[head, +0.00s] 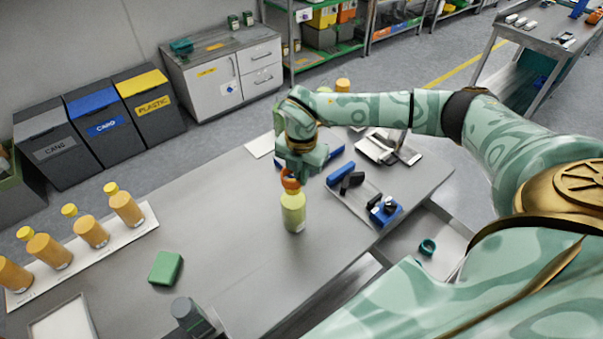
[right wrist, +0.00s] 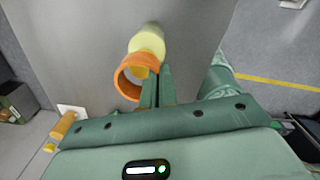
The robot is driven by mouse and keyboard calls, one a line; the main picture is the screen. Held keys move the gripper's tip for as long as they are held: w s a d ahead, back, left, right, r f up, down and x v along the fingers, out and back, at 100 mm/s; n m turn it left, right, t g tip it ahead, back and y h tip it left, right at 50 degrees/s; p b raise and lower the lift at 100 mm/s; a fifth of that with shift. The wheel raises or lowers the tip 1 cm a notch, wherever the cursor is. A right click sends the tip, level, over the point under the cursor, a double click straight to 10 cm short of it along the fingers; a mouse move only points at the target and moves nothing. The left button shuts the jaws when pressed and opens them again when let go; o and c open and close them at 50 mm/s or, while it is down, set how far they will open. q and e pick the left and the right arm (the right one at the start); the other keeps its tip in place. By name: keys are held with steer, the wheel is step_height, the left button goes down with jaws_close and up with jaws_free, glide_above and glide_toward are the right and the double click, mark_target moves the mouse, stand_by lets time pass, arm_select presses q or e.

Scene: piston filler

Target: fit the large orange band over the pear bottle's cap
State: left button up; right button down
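The pear bottle (head: 293,212), pale yellow-green, stands upright on the grey table in the head view. It also shows in the right wrist view (right wrist: 149,42). The large orange band (head: 290,181) is at the bottle's top, under my right gripper (head: 303,166). In the right wrist view, the yellow cap (right wrist: 141,71) shows through the opening of the orange band (right wrist: 122,78). My right gripper's fingers (right wrist: 158,88) are close together on the band's side. I cannot tell how far down the band sits. My left gripper is in neither view.
Orange bottles with yellow caps (head: 91,232) stand on a white board at the left. A green block (head: 165,268) lies on the table. A tray with blue and black items (head: 340,200) is right of the pear bottle. The table between block and bottle is clear.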

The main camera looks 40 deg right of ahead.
steer(key=shift+f, duration=0.25)
steer(key=shift+f+b, duration=0.55)
steer(key=shift+f, duration=0.2)
steer(key=shift+s+f, duration=0.1)
steer(key=shift+f, duration=0.1)
stand_by(0.4)
